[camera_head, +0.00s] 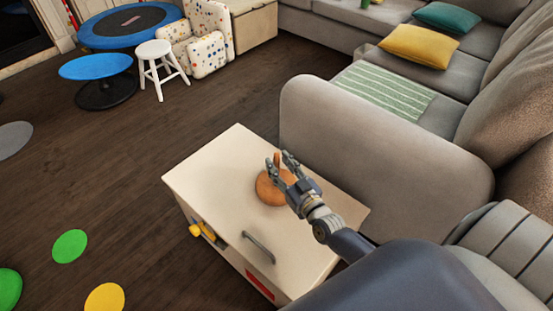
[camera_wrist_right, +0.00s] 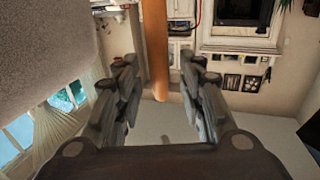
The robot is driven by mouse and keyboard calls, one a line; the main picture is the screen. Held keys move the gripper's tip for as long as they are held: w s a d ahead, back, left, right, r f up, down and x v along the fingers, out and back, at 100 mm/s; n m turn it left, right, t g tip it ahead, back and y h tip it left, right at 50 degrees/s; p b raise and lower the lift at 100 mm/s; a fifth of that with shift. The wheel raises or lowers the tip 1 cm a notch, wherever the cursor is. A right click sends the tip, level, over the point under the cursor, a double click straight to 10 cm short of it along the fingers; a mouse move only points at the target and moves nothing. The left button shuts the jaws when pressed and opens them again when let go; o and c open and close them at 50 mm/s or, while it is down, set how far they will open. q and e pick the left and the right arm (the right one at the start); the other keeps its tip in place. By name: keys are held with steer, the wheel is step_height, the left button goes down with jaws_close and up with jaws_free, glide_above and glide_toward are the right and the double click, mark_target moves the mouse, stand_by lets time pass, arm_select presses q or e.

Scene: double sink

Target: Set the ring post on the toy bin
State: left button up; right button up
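The ring post (camera_head: 268,189) is a wooden peg on a round orange-brown base. It appears to stand upright on the pale top of the toy bin (camera_head: 210,172), near the middle. My right gripper (camera_head: 282,160) is over the base, with its fingers beside the peg and hiding part of it. In the right wrist view the peg (camera_wrist_right: 155,45) shows between the two spread fingers (camera_wrist_right: 160,70), with gaps on both sides. The right gripper looks open. My left gripper is not in view.
A grey sofa (camera_head: 350,140) stands close on the right side of the bin. A handle (camera_head: 258,247) and a yellow toy (camera_head: 200,231) are at the bin's front. A white stool (camera_head: 155,52) and blue trampoline (camera_head: 128,22) stand far back.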

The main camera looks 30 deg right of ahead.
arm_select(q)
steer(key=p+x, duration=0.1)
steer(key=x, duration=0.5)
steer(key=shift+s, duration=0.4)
arm_select(e)
steer(key=s, duration=0.9)
steer(key=shift+s, duration=0.35)
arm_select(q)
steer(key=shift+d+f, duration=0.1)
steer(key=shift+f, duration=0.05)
